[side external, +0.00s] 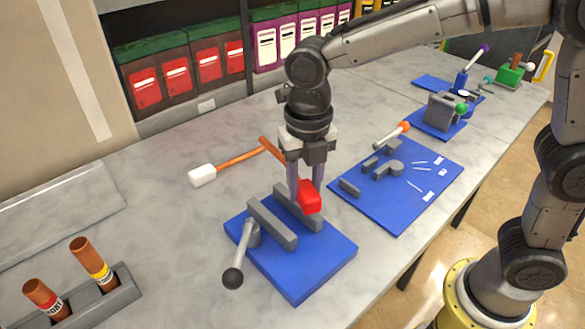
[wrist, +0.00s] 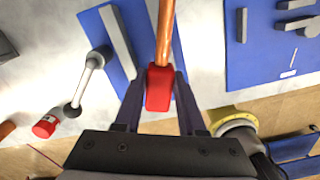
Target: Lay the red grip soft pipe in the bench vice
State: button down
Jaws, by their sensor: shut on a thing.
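The soft pipe is a copper-coloured rod (wrist: 165,35) with a red grip (side external: 309,197). My gripper (side external: 306,188) points down and is shut on the red grip, which also shows between the fingers in the wrist view (wrist: 159,88). The rod runs away from the gripper towards the back left in the side view. The bench vice has two grey parallel jaws (side external: 271,224) on a blue base (side external: 310,271), and a lever with a black ball. The pipe is over the vice, at the right-hand jaw (side external: 312,217); I cannot tell whether it touches.
A blue mat (side external: 395,215) with grey parts is on the right. A grey holder (side external: 100,302) with two copper-coloured tubes stands at front left. Shelved binders (side external: 190,67) line the back. Bare bench lies left of the vice.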

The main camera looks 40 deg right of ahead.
aim_at(318, 245)
jog(key=s+n, duration=0.2)
jog(key=s+a+n, duration=0.1)
jog(key=s+n, duration=0.1)
jog(key=s, duration=0.1)
jog(key=shift+s+r, duration=0.15)
jog(key=shift+s, duration=0.05)
jog(key=shift+f, duration=3.85)
jog(key=shift+f, duration=0.1)
jog(key=shift+c, duration=2.1)
grip_release()
